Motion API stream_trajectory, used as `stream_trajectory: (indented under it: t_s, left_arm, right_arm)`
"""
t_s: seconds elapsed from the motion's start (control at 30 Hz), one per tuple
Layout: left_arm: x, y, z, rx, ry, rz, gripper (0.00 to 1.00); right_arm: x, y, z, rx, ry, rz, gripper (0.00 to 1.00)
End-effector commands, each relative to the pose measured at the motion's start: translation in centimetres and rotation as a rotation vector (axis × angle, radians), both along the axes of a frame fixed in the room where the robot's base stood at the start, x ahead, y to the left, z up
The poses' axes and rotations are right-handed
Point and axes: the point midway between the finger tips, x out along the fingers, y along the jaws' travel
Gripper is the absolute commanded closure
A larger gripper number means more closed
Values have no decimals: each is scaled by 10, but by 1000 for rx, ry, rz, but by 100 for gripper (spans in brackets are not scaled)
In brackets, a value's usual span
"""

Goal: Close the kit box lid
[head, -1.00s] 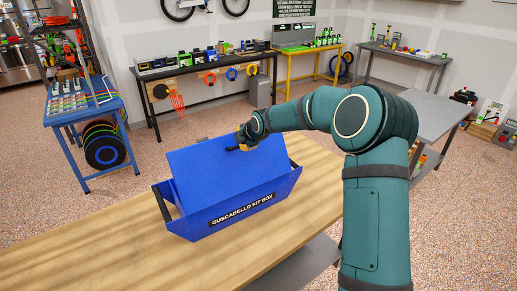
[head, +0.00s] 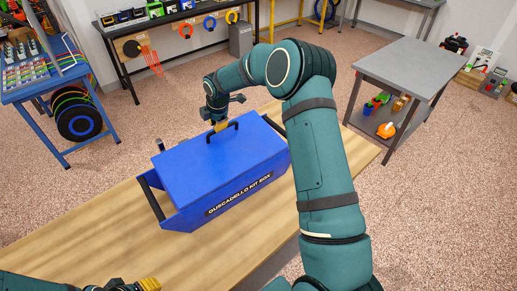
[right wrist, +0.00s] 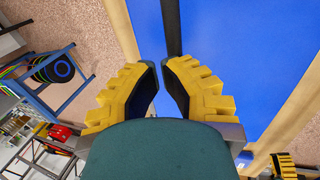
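The blue kit box (head: 235,200) stands on the wooden bench, its label facing the front. Its blue lid (head: 205,170) lies down over the box top; I cannot tell whether it is fully flush. A black handle (head: 236,126) stands up from the lid. My right gripper (head: 220,126) is just behind the handle, low over the lid. In the right wrist view its yellow fingers (right wrist: 160,72) are apart with nothing between them, above the blue lid (right wrist: 225,50). My left gripper (head: 148,284) is at the bottom left, partly cut off, away from the box.
The wooden bench top (head: 90,235) is clear left of the box. A blue rack (head: 45,90) stands to the left, a dark workbench (head: 150,35) behind, and a grey table (head: 410,65) to the right.

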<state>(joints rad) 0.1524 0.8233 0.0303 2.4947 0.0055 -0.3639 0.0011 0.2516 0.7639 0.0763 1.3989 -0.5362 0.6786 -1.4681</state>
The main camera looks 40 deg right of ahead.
Motion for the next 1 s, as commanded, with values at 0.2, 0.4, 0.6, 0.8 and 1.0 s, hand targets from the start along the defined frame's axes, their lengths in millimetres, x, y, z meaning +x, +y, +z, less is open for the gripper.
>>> stream_trajectory:
  t_s: [0.2,0.4,0.6,0.8,1.0]
  left_arm:
    - [0,-1,-12,2,0,0,53]
    - [0,-1,-14,3,1,0,53]
    - [0,-1,-14,3,1,0,53]
    - [0,-1,-14,3,1,0,53]
    - [0,-1,-14,3,1,0,53]
  right_arm:
    - [8,0,-24,1,-1,-1,100]
    - [11,0,-29,1,-3,-1,100]
    - [10,0,-26,0,-4,0,100]
    - [4,0,-2,0,-6,0,100]
    - [-8,0,37,0,-7,0,100]
